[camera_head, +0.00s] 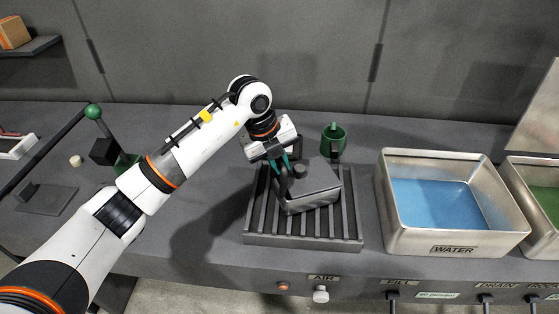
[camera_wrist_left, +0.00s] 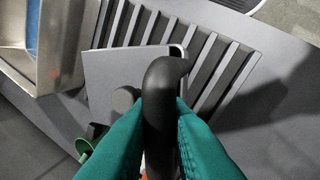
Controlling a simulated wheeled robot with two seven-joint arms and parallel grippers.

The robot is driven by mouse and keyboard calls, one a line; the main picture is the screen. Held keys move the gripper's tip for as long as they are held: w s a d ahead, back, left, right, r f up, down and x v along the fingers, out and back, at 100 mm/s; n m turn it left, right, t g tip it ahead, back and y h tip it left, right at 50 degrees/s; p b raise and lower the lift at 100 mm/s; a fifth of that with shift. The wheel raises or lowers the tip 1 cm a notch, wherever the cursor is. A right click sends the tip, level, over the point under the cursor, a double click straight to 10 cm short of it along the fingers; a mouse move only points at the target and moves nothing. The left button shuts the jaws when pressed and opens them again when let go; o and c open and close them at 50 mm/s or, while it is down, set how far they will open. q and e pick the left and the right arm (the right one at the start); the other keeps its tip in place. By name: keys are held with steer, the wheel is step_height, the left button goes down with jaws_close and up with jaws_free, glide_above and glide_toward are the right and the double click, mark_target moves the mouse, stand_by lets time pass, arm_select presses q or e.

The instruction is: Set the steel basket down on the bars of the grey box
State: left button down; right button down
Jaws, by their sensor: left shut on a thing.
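The steel basket (camera_head: 316,186) is a closed grey box with a dark upright handle and a dark knob on top. It is at or just above the bars of the grey box (camera_head: 348,230) in the head view; I cannot tell whether it touches them. My left gripper (camera_head: 284,172) is shut on the handle at the basket's left side. In the left wrist view the green fingers (camera_wrist_left: 160,110) close around the black handle, with the basket (camera_wrist_left: 105,70) below and the bars (camera_wrist_left: 215,65) beyond it. My right gripper is not in view.
A steel tank of blue water (camera_head: 450,238) stands right of the grey box, with a green-filled tank (camera_head: 548,205) beyond it. A green mug-like object (camera_head: 334,137) stands behind the basket. A lever with a green ball (camera_head: 93,111) is at the left. Knobs line the front edge.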

arm_select(q)
steer(key=shift+f, duration=0.25)
stand_by(0.3)
steer(key=c, duration=1.4)
jaws_free()
steer(key=shift+o, duration=0.5)
steer(key=shift+b, duration=0.3)
steer(key=shift+a+r, duration=0.1)
steer(key=shift+r, duration=0.2)
steer(key=b+v, duration=0.4)
steer(key=v, duration=0.7)
steer(key=shift+r, duration=0.2)
